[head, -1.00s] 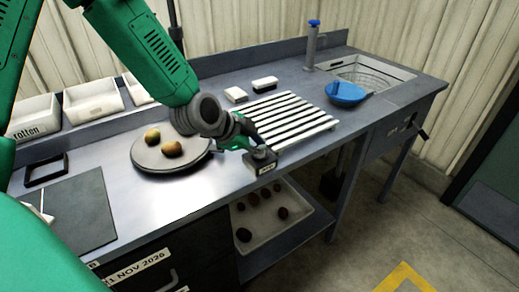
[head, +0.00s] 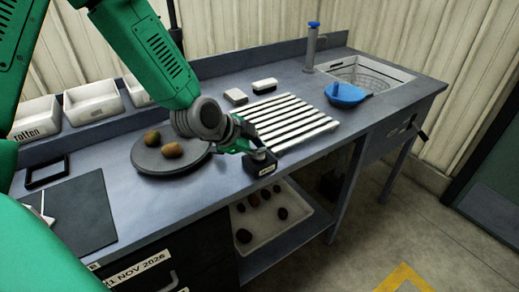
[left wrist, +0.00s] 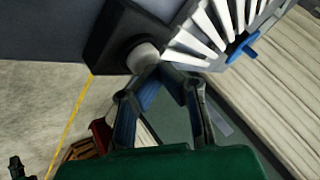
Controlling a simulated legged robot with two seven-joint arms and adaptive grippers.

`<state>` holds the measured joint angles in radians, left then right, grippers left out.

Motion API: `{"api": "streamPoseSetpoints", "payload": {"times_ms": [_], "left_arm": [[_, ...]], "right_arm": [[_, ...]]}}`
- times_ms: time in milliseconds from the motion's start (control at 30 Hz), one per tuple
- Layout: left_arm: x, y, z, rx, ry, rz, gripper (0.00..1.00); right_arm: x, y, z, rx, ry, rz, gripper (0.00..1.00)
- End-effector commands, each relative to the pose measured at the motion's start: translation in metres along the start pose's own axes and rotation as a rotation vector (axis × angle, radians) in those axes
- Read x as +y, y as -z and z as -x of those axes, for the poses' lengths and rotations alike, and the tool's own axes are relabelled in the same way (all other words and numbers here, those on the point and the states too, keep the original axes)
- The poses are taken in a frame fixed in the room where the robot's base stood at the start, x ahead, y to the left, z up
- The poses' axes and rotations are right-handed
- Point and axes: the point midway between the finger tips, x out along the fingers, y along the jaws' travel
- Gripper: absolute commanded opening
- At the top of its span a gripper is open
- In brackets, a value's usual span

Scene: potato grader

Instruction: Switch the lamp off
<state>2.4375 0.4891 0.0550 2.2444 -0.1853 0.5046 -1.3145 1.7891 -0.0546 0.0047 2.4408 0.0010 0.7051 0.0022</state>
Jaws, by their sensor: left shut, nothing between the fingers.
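The small dark switch box (head: 263,170) with a white label sits at the bench's front edge, right of the round grey plate. In the left wrist view it is a black box with a round grey button (left wrist: 143,57). My left gripper (head: 256,153) is shut and empty, with its fingertips at the box. In the left wrist view the fingertips (left wrist: 165,72) are close beside the button; I cannot tell whether they touch it. A dark upright pole (head: 173,17), perhaps the lamp's stand, rises behind my left arm. No lamp head shows. My right gripper is not in view.
Potatoes (head: 172,151) lie on the round plate (head: 150,167). White bins (head: 93,103) stand at the back left. A crate (head: 262,238) is on the lower shelf.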

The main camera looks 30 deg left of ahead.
Motion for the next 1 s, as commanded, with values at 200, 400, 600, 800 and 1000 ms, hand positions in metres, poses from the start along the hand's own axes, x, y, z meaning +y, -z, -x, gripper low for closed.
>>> {"api": "streamPoseSetpoints", "payload": {"times_ms": [200,400,600,800,1000], "left_arm": [[0.0,0.0,0.001,0.0,0.0,0.001,0.0],[-0.004,0.003,0.005,0.0,0.002,0.001,0.0],[-0.015,0.014,0.02,0.001,0.003,0.0,0.0],[-0.025,0.024,0.034,0.001,0.003,-0.001,0.0],[-0.033,0.032,0.044,0.001,0.003,0.0,0.0]], "right_arm": [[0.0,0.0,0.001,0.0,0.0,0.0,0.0],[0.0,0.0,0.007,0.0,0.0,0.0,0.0],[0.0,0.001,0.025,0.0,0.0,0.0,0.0],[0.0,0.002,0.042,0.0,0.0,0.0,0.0],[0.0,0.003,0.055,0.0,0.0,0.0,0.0]]}}
